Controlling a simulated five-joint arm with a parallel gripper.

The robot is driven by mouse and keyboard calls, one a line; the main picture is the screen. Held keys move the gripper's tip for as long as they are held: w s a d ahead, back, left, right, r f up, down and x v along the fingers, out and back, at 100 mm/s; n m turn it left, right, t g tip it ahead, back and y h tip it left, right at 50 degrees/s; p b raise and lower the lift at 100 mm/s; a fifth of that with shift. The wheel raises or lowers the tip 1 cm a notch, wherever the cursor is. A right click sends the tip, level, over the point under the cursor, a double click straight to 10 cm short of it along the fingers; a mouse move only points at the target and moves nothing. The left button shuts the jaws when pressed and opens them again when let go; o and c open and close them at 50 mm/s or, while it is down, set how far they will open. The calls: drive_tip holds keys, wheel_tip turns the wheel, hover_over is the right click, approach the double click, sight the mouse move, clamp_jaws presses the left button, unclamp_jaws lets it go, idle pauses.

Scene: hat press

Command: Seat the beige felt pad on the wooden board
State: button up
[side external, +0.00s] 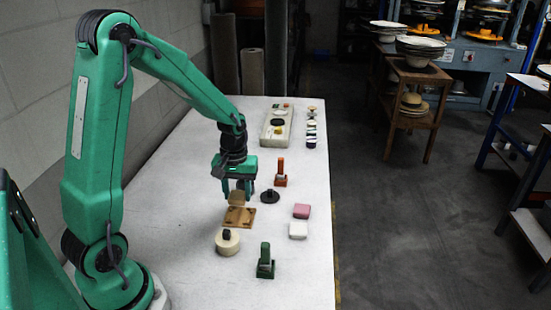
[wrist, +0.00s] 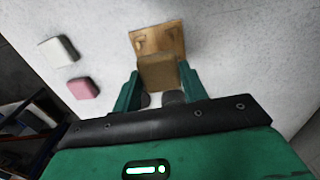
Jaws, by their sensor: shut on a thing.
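My gripper (side external: 237,190) is shut on the beige felt pad (side external: 236,199), which sits between the two green fingers. The pad also shows in the wrist view (wrist: 158,73), where the fingers (wrist: 160,88) lie to its left and right. The wooden board (side external: 240,218) lies flat on the white table just below the pad. In the wrist view the board (wrist: 158,38) shows beyond the pad, which covers its near part. Dark marks show on the board. I cannot tell whether the pad touches the board.
A round cream block with a dark knob (side external: 228,242) stands close in front of the board. A black disc (side external: 269,196) and an orange tool (side external: 281,174) stand to the right. Pink (side external: 301,211) and white (side external: 298,230) blocks and a green tool (side external: 265,262) lie nearer the right edge.

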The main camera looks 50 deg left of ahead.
sight(240, 216)
drive_tip(key=shift+f, duration=2.25)
drive_tip(key=shift+f, duration=0.6)
idle(0.3)
drive_tip(key=o, duration=1)
drive_tip(key=shift+o, duration=0.2)
drive_tip(key=shift+r, duration=0.1)
drive_tip(key=shift+r, duration=3.85)
drive_tip(key=shift+r, duration=0.1)
